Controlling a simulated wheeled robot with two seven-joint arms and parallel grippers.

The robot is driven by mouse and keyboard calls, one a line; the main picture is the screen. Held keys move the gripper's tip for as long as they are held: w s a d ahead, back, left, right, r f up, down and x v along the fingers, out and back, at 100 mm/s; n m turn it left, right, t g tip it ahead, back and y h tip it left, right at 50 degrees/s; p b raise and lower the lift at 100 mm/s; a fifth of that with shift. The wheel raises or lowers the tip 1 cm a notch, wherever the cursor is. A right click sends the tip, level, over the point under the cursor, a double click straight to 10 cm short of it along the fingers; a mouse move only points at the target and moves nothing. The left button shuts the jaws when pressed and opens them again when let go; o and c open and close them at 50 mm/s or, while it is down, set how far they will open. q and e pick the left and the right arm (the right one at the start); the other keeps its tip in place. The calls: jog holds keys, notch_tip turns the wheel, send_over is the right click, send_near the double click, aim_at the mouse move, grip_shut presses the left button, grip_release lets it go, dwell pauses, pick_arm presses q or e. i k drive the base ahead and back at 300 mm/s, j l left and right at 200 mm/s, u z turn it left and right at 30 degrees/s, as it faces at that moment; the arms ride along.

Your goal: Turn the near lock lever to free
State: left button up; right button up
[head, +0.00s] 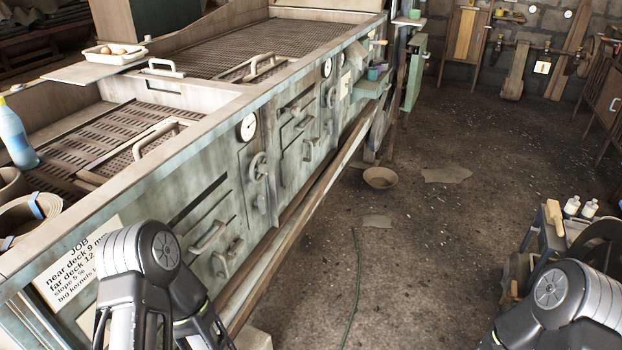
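The near end of the machine's green front panel carries a pale bar handle (208,237) and, below it, a smaller lever-like fitting (228,258). A handwheel (258,167) sits farther along the panel under a round dial (248,127). I cannot tell which fitting is the near lock lever, or its setting. My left arm stands at the lower left, in front of the near panel and partly over the job card (75,265). My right arm is at the lower right, away from the machine. Neither gripper's fingertips show.
The near deck (115,135) and far deck (255,45) are perforated screens with handles. A bowl (380,178) and a hose (353,285) are on the floor, which is otherwise mostly open.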

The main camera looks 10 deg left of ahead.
aim_at(259, 202)
jog(key=i+l, duration=0.9)
jog(key=l, duration=0.2)
